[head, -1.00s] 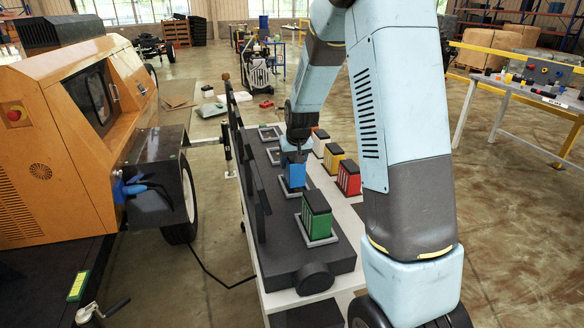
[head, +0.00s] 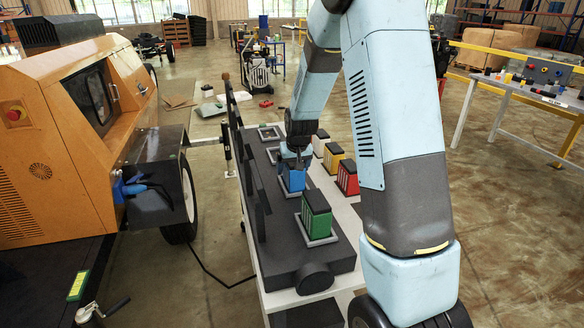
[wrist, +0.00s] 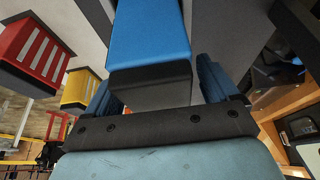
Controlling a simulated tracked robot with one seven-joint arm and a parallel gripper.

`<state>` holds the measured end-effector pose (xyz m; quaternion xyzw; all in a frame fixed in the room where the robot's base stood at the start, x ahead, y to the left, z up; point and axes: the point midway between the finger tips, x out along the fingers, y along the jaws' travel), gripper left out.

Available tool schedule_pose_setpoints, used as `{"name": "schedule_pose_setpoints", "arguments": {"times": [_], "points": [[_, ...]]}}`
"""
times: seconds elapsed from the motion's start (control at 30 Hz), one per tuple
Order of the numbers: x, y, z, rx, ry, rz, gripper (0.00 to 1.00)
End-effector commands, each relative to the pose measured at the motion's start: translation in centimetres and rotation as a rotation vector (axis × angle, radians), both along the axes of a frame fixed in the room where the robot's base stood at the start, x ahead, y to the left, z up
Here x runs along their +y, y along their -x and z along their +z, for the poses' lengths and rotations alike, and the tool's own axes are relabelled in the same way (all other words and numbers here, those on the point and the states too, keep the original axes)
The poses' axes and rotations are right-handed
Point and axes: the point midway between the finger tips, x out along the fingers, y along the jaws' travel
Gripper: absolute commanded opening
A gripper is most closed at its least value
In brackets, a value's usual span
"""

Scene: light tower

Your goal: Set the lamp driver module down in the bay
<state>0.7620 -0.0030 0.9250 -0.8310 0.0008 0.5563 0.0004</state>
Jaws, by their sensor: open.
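A blue module (head: 293,181), which I take as the lamp driver module, stands upright in a framed bay (head: 290,192) on the dark deck. In the wrist view the blue module (wrist: 150,38) lies between my two fingers, with a gap showing at the right finger. My gripper (head: 294,163) is open around its upper part in the head view, and its fingers also show in the wrist view (wrist: 160,95). The bay's far side is hidden by the module, so I cannot tell whether it is fully seated.
A green module (head: 316,215) stands in the nearer bay. Red (head: 347,178), yellow (head: 333,158) and white-sided (head: 320,144) modules stand on the light cart surface to the right. Upright dark panels (head: 258,195) line the deck's left side. A farther bay (head: 268,132) lies behind my gripper.

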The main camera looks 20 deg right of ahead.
Motion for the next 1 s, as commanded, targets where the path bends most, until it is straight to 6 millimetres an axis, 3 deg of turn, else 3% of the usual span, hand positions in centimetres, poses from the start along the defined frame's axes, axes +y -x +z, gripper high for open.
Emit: {"name": "schedule_pose_setpoints", "arguments": {"times": [0.17,0.7,1.0], "points": [[0.0,0.2,0.8,-0.001,0.0,0.0,0.87],[0.1,3.4,8.6,-0.004,0.0,0.002,0.87],[0.1,4.5,11.1,-0.001,-0.001,0.001,0.87]]}}
